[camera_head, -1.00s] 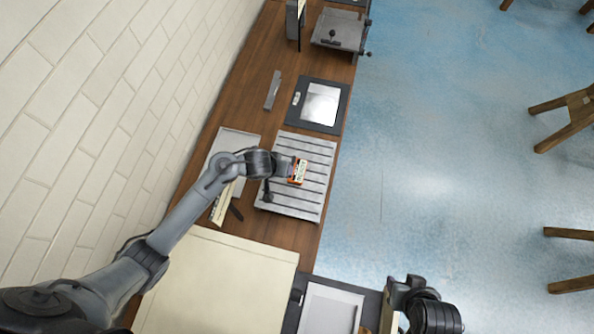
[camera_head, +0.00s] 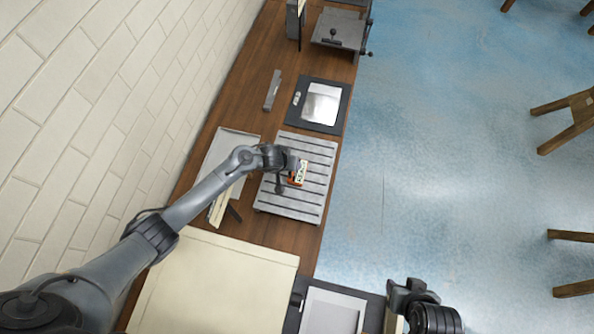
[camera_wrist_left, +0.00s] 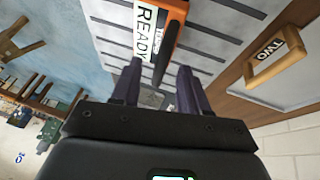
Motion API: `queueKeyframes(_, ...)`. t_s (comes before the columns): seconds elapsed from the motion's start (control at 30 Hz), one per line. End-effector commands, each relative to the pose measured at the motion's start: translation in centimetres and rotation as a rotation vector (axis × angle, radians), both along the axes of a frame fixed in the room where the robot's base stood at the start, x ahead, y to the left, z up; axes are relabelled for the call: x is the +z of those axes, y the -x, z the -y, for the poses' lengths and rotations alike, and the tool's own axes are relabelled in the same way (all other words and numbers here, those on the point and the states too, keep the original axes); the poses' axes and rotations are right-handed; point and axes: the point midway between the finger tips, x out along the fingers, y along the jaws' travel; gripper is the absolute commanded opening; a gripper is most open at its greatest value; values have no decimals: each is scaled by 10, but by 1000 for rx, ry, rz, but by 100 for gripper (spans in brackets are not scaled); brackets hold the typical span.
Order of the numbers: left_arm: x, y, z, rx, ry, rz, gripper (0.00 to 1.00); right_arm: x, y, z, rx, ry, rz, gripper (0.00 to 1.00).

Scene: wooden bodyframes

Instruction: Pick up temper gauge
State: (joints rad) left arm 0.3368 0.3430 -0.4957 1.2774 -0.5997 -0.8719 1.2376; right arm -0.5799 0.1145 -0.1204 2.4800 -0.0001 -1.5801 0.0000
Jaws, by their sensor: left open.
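The temper gauge appears to be the orange-edged block with a white READY label (camera_wrist_left: 158,28). It also shows in the head view (camera_head: 300,174), on or just above the grey slotted plate (camera_head: 313,208). My left gripper (camera_wrist_left: 158,82) is open with its fingertips close to the gauge's near end. A dark thin part points from the gauge toward the gap between the fingers. I cannot tell whether they touch. In the head view the left gripper (camera_head: 292,168) partly covers the gauge. My right gripper (camera_head: 398,290) is at the bottom right; its fingers are not clear.
A shallow grey tray (camera_head: 213,160) stands left of the plate. A wooden tag reading TWO (camera_wrist_left: 278,65) shows in the left wrist view. A dark framed panel (camera_head: 319,128) lies beyond the plate, and a cream board (camera_head: 215,285) lies nearer. The wall (camera_head: 80,110) borders the left side.

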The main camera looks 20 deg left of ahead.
Motion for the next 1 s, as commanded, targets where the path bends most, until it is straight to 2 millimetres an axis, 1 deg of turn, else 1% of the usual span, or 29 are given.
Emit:
queueKeyframes(0.03, -7, -3, 1, 0, 0, -1, 44, -2, 0, 0, 0, 0, 0, 43)
queueKeyframes(0.1, -14, -6, 3, 0, 0, -1, 44, -3, 0, 0, 0, 0, 0, 43)
queueKeyframes(0.2, -20, -9, 3, -1, 0, 0, 44, -4, 0, 0, 1, 1, 0, 43)
queueKeyframes(0.5, -22, -10, 4, -1, -1, 1, 44, -4, 0, 2, 5, 9, 0, 43)
queueKeyframes(0.67, -22, -10, 3, -1, -1, 1, 20, -4, 0, 2, 6, 10, 1, 43)
queueKeyframes(0.7, -22, -10, 3, -1, -1, 1, 14, -4, 0, 2, 6, 10, 1, 43)
queueKeyframes(0.8, -22, -10, 3, -1, -1, 1, 0, -4, 0, 2, 6, 9, 0, 43)
queueKeyframes(1.0, -22, -9, 3, -1, -1, 1, 0, -4, 0, 2, 5, 8, 0, 43)
